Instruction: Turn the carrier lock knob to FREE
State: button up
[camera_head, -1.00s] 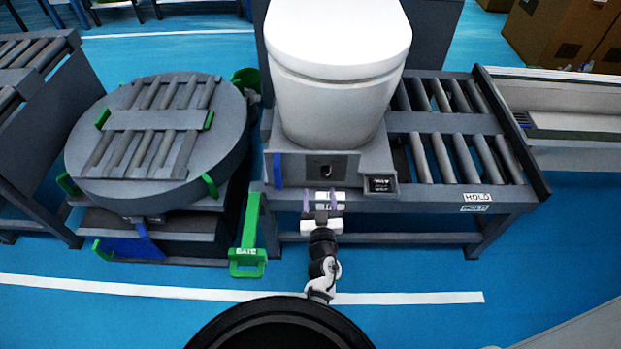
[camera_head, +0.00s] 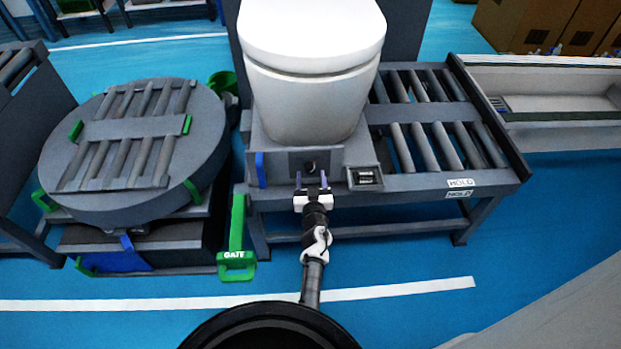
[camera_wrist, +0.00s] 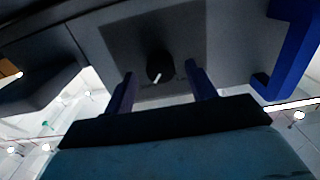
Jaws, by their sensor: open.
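The carrier lock knob (camera_head: 310,167) is a small dark round knob on a dark plate at the front of the grey carrier (camera_head: 357,150), below the white toilet (camera_head: 310,90). In the wrist view the knob (camera_wrist: 160,66) is black with a short white mark at its lower edge. My gripper (camera_head: 312,181) is open just in front of the knob. In the wrist view its two purple fingers (camera_wrist: 158,90) stand to either side of the knob, short of it, with nothing between them. The lettering around the knob cannot be read.
A blue part (camera_head: 260,170) sits left of the knob plate; a small dark display (camera_head: 366,177) sits right. A green GATE handle (camera_head: 236,240) stands left of my arm. A round roller turntable (camera_head: 135,150) is further left. HOLD labels (camera_head: 460,183) mark the conveyor frame.

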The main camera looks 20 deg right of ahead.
jog(key=shift+x, duration=0.75)
jog(key=shift+c, duration=0.3)
jog(key=c, duration=0.9)
